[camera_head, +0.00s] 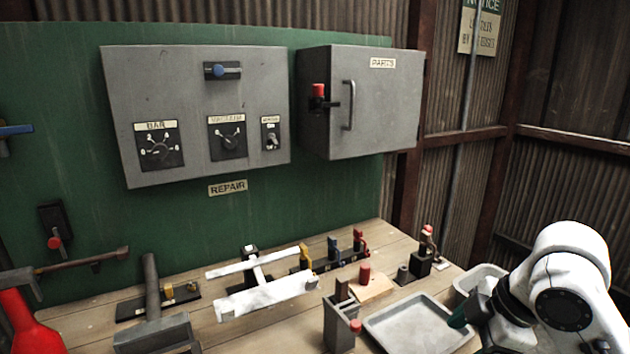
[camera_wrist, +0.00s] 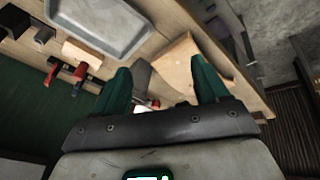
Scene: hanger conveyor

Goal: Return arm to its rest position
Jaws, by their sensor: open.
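My gripper (camera_wrist: 160,82) is open in the wrist view, with its two green fingers spread apart and nothing seen held between them. My white arm comes in at the lower right of the head view. A green finger of the gripper shows there beside the right edge of a shallow grey tray (camera_head: 387,338). The tray also shows at the top of the wrist view (camera_wrist: 136,46). A tan surface (camera_wrist: 178,62) shows beyond the fingers, and I cannot tell what it is.
A wooden workbench (camera_head: 85,320) holds a white bracket (camera_head: 270,297), a hammer (camera_head: 152,335) and red-capped tools (camera_head: 357,240). A second tray (camera_head: 466,280) stands near my arm. A grey panel (camera_head: 195,110) and parts cabinet (camera_head: 385,105) hang behind. Space above the bench is free.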

